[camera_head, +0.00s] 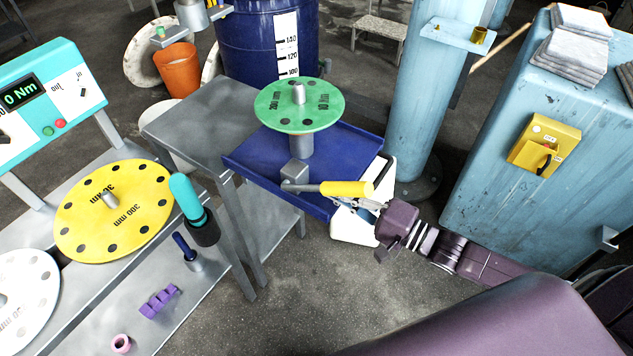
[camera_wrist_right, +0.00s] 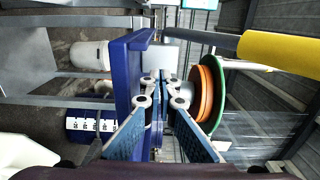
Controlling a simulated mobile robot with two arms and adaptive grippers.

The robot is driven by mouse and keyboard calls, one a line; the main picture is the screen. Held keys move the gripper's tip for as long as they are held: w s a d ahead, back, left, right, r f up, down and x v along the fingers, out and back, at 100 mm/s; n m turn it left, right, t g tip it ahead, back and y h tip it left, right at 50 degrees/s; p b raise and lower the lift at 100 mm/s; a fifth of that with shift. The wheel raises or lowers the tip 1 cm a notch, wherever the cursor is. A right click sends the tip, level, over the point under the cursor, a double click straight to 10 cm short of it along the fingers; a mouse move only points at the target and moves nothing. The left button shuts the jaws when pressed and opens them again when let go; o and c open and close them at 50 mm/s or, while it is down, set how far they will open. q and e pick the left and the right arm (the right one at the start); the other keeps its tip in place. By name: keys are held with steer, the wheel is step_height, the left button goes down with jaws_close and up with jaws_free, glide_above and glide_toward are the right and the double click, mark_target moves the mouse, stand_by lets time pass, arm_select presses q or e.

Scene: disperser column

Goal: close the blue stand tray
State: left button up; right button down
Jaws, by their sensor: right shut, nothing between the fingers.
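The blue stand tray (camera_head: 345,150) juts out to the right of a grey metal stand (camera_head: 205,115) in the head view. A green disc (camera_head: 270,112) on a short grey post stands over it. A yellow-handled lever (camera_head: 345,188) reaches across the tray's near right side. My right gripper (camera_head: 374,204) is shut and empty, at the tray's near right edge just below the yellow handle. In the right wrist view the closed fingertips (camera_wrist_right: 163,85) are right beside the tray (camera_wrist_right: 128,75); whether they touch it I cannot tell. My left gripper is not in view.
A light-blue column (camera_head: 412,110) and a light-blue cabinet (camera_head: 520,170) stand to the right. A dark blue barrel (camera_head: 245,45) is behind. A bench with a yellow disc (camera_head: 85,225) lies left. A white container (camera_head: 347,225) is under the tray. Floor in front is clear.

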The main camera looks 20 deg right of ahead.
mark_target(305, 178)
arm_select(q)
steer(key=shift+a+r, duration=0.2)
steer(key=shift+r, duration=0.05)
arm_select(e)
steer(key=shift+x, duration=2.4)
steer(key=shift+a, duration=0.15)
